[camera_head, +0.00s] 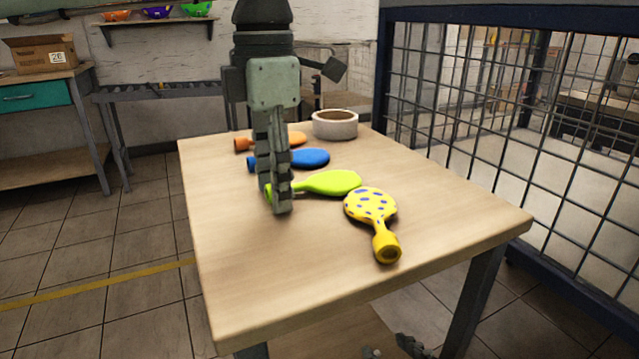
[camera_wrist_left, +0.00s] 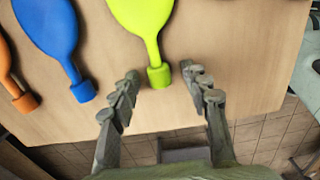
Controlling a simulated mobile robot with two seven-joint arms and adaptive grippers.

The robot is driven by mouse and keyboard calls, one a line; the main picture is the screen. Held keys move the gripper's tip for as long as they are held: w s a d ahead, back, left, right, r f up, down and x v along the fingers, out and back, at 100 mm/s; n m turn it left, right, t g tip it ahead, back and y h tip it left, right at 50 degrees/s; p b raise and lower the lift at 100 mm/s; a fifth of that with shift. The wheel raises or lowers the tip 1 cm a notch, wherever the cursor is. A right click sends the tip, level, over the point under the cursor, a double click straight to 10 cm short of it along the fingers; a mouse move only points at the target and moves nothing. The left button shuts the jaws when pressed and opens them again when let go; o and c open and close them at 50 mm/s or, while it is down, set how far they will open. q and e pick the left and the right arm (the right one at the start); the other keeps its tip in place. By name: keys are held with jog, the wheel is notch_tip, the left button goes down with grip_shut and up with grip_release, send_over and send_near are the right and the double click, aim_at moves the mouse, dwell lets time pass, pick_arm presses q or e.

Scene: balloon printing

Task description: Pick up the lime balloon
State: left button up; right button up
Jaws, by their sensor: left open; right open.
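The lime balloon (camera_head: 333,182) lies flat on the wooden table (camera_head: 300,255), with its round body to the right and its neck to the left. My left gripper (camera_head: 278,205) points down at the neck end and hides part of it in the head view. In the left wrist view the open fingers (camera_wrist_left: 162,82) are on either side of the lime neck (camera_wrist_left: 158,75), with a gap on both sides. I cannot tell the exact height of the fingertips. My right gripper (camera_head: 392,351) shows only its open fingertips at the bottom edge, below the tabletop and empty.
A yellow balloon with purple spots (camera_head: 370,205) lies to the right of the lime one. A blue balloon (camera_head: 312,158) and an orange balloon (camera_head: 296,138) lie behind it. The table's front is clear. A mesh fence (camera_head: 470,120) stands right.

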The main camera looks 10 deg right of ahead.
pick_arm(q)
jog(key=c, duration=0.8)
jog(key=shift+r, duration=0.1)
jog(key=shift+c, duration=0.2)
